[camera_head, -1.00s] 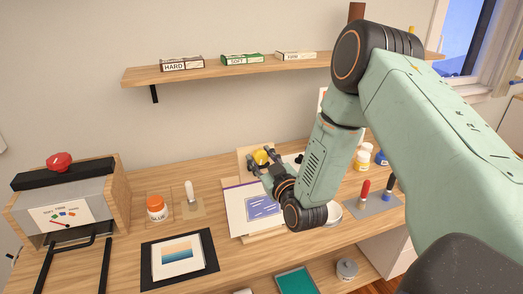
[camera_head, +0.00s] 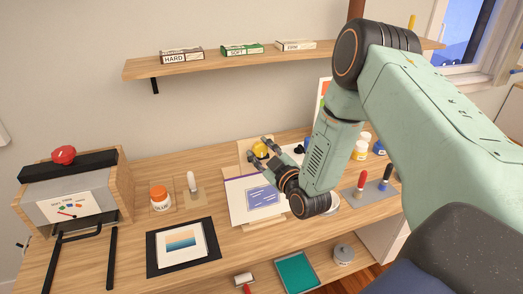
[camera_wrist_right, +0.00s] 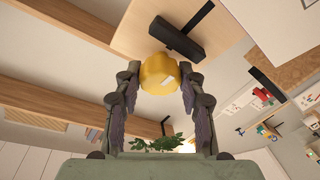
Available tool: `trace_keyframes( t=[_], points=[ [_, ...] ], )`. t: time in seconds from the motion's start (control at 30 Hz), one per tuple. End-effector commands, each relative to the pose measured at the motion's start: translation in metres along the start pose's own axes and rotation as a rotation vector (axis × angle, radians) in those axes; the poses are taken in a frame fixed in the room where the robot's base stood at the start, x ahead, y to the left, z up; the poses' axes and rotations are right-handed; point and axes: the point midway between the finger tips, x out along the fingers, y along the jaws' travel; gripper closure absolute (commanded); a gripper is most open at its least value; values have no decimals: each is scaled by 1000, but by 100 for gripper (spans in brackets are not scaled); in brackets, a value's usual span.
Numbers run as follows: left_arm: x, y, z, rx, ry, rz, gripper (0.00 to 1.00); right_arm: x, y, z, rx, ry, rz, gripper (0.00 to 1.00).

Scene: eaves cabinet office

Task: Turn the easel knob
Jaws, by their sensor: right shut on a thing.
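The easel knob is yellow and round; it shows at the top of the easel in the head view (camera_head: 260,149) and between the fingers in the wrist view (camera_wrist_right: 158,74). The easel (camera_head: 243,157) is pale wood and bears a white sheet with a blue-violet picture (camera_head: 264,198). My right gripper (camera_head: 263,152) reaches in from the right and is shut on the knob, with a finger on either side in the wrist view (camera_wrist_right: 159,88). A dark bar (camera_wrist_right: 176,40) lies just beyond the knob. My left gripper is not in view.
A glue jar (camera_head: 160,198) and a white-tipped tool stand left of the easel. A framed print (camera_head: 181,245) lies in front. A press with a red knob (camera_head: 64,155) is at far left. Paint jars (camera_head: 361,150) stand behind my arm. A shelf with boxes (camera_head: 242,50) is above.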

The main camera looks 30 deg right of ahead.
Motion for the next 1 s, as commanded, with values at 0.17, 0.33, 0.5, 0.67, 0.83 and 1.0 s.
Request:
trace_keyframes(
  t=[0.17,0.33,0.5,0.67,0.83,1.0],
  points=[
    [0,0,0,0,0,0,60,2,2,-3,-2,9,6,56],
    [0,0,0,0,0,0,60,1,1,-2,-1,6,4,42],
    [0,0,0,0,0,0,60,1,1,-1,0,3,2,37],
    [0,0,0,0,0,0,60,0,0,0,1,1,2,37],
    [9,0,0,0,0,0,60,0,-1,1,47,1,14,37],
    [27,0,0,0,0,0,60,0,-3,3,170,2,49,37]
  ],
)
